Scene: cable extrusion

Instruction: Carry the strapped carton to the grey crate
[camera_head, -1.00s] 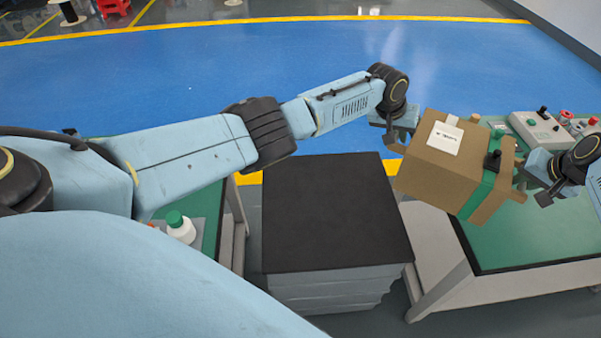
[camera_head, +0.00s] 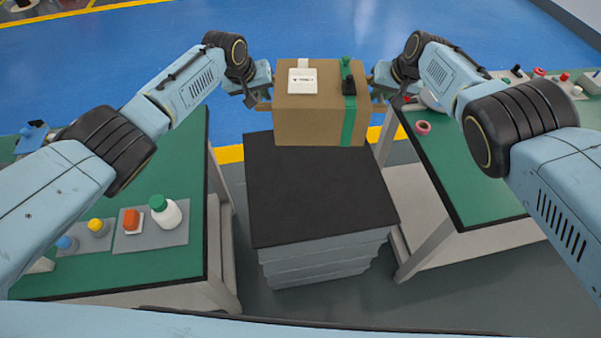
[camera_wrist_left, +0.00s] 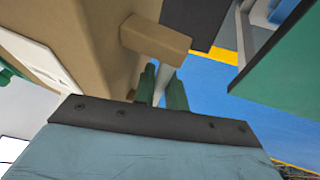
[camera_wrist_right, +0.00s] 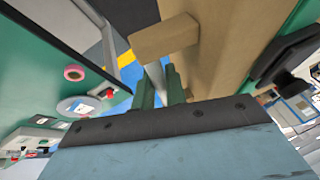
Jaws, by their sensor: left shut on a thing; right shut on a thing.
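The strapped carton (camera_head: 312,125) is a brown box with a white label and a green strap bearing a black buckle. It hangs level between my two grippers, above the far part of the dark-topped grey crate stack (camera_head: 315,195). My left gripper (camera_head: 262,100) is shut on the tab at the carton's left side. The left wrist view shows this tab (camera_wrist_left: 155,40) by the fingers. My right gripper (camera_head: 376,92) is shut on the tab at the right side, which the right wrist view also shows (camera_wrist_right: 163,37). The fingertips are partly hidden by the tabs.
A green-topped table (camera_head: 190,265) on the left holds a white bottle (camera_head: 166,211) and small coloured parts on grey plates. Another green-topped table (camera_head: 455,185) on the right carries a pink ring (camera_head: 423,127) and control boxes. Blue floor lies open beyond.

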